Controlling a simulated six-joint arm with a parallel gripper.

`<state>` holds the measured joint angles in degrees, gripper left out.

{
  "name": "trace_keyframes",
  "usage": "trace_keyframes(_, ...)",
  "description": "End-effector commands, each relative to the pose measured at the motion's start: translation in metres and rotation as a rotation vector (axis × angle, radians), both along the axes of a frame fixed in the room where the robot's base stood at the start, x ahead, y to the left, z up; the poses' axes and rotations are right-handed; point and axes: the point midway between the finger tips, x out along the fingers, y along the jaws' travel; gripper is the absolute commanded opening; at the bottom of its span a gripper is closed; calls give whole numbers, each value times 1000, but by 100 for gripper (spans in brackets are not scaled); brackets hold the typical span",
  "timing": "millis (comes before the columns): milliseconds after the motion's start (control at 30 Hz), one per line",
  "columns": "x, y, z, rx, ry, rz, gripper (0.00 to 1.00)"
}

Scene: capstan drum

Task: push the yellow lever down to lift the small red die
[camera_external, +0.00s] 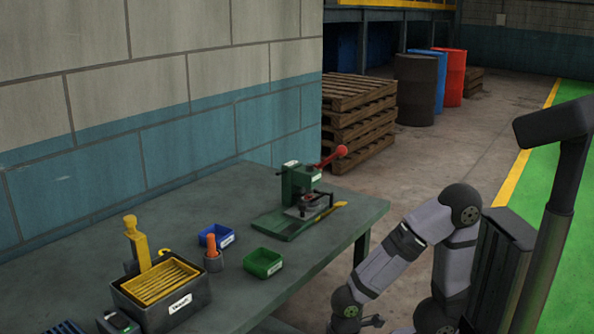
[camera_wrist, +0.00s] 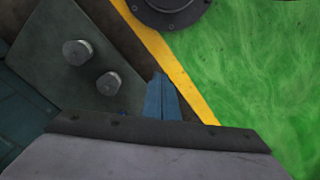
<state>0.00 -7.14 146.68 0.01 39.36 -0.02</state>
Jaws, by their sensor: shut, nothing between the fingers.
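A green bench press (camera_external: 296,190) with a red-knobbed handle (camera_external: 333,156) stands near the right end of the workbench. A thin yellow lever (camera_external: 338,206) sticks out low at its right side. A small reddish part (camera_external: 309,197) shows in the press, perhaps the red die; it is too small to tell. My gripper shows in the wrist view as two blue fingers (camera_wrist: 161,99), closed together and empty, pointing away from the lever. In the external view my arm is folded low to the right of the bench, apart from the press. Neither lever nor die shows in the wrist view.
On the workbench (camera_external: 225,205), a blue bin (camera_external: 217,236), a green bin (camera_external: 263,263), an orange-handled tool in a cup (camera_external: 213,254) and a dark box with yellow slats (camera_external: 162,284) stand left of the press. A pallet stack (camera_external: 358,120) stands on the floor behind.

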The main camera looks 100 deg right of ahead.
Motion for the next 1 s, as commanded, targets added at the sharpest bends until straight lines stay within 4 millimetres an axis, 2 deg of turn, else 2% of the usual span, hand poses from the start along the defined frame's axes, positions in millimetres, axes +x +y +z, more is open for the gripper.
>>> trace_keyframes(33,2,0,20,0,-5,0,0)
trace_keyframes(667,29,-1,155,-1,-93,-9,0)
trace_keyframes(1000,48,-9,231,-3,-134,-69,0)
